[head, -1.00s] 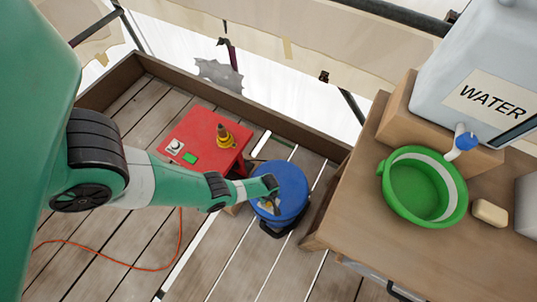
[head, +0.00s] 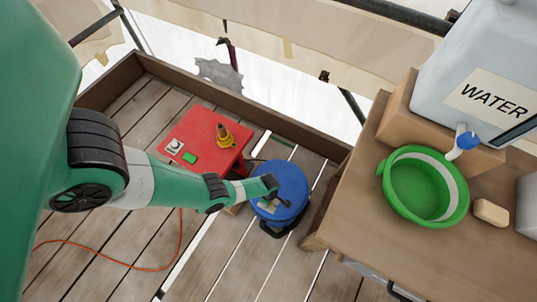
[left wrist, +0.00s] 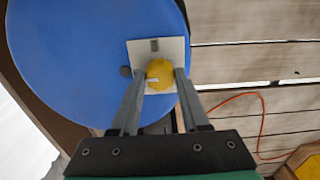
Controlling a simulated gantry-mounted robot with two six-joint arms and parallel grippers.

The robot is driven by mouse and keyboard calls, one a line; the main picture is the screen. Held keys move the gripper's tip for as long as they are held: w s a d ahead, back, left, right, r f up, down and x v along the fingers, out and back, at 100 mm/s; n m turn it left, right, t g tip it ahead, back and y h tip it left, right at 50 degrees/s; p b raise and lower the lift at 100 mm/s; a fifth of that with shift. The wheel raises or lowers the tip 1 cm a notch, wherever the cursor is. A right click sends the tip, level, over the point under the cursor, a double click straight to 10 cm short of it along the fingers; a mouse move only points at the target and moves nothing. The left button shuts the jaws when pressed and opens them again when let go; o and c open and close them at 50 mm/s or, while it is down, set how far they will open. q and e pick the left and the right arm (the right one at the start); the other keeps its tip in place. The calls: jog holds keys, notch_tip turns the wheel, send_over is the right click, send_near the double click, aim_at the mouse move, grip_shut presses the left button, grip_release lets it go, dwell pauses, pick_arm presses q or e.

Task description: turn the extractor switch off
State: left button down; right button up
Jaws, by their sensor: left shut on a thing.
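The blue round lid of the drum-like extractor (head: 286,178) stands on the deck beside the wooden bench. In the left wrist view, a pale square plate (left wrist: 178,47) sits near the edge of the blue lid (left wrist: 75,60). A round yellow knob (left wrist: 160,73) with a small white mark, the switch, is on this plate. My left gripper (head: 271,199) is over the lid. In the left wrist view, its fingers (left wrist: 156,76) are shut on the yellow knob, one on each side. The knob's lower part is hidden. My right gripper is not in view.
A red box (head: 207,135) with a grey knob, a green patch and a yellow-and-dark cone stands behind my left forearm. The bench (head: 350,215) at right holds a green basin (head: 415,190), a soap bar (head: 490,212) and a water container (head: 475,70). An orange cable (head: 110,262) lies on the deck.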

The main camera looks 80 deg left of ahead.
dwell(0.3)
pick_arm(q)
jog(key=shift+c, duration=2)
grip_release()
jog(key=shift+r, duration=0.1)
notch_tip(320, 180, up, 11)
jog(key=p, duration=1.1)
jog(key=shift+r, duration=0.2)
